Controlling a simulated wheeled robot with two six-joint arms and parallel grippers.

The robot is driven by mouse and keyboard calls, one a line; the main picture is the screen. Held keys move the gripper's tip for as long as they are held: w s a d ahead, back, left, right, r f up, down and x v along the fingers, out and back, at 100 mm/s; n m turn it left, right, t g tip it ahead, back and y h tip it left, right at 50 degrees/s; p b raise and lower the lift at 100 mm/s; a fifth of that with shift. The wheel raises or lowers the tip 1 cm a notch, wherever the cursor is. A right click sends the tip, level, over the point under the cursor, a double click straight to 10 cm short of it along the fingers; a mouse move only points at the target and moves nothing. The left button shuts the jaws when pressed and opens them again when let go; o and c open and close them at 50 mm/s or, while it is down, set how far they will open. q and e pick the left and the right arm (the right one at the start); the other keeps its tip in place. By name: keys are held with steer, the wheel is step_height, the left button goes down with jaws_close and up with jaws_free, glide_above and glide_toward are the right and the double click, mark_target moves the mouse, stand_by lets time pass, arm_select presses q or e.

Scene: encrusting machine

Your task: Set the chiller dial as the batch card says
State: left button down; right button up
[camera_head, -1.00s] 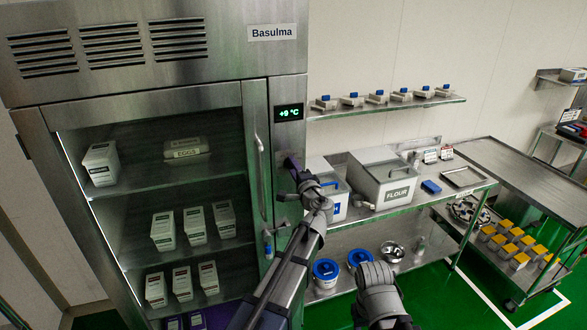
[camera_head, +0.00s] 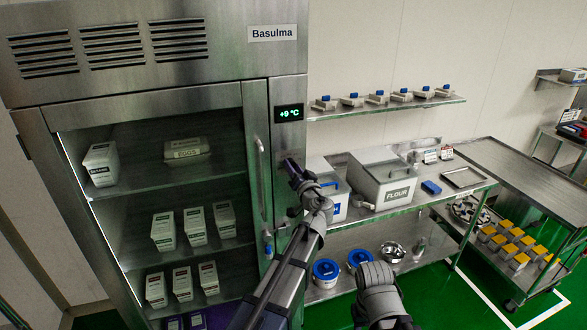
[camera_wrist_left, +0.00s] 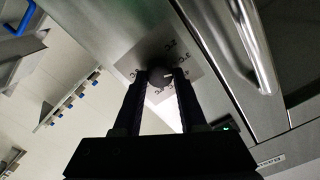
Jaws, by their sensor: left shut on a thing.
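My left gripper (camera_wrist_left: 160,82) is shut on the dial, one finger on each side. In the head view my left gripper (camera_head: 291,168) covers the dial. The chiller display (camera_head: 289,114) reads +9 °C. My right arm's end (camera_head: 377,287) is low in front of the bench; its fingers cannot be made out. No batch card is readable.
The chiller's door handle (camera_head: 261,180) stands just left of my left gripper. A bench with a flour bin (camera_head: 385,185) is on the right, with small labelled cards (camera_head: 431,156) at its back. A shelf (camera_head: 390,108) hangs above.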

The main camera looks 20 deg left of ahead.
arm_select(q)
steer(key=n, duration=1)
steer(key=shift+s+f, duration=0.1)
steer(key=shift+n, duration=0.4)
steer(key=shift+c, duration=2.3)
jaws_free()
steer(key=v, duration=0.7)
steer(key=shift+s+d, duration=0.2)
steer(key=shift+s, duration=0.1)
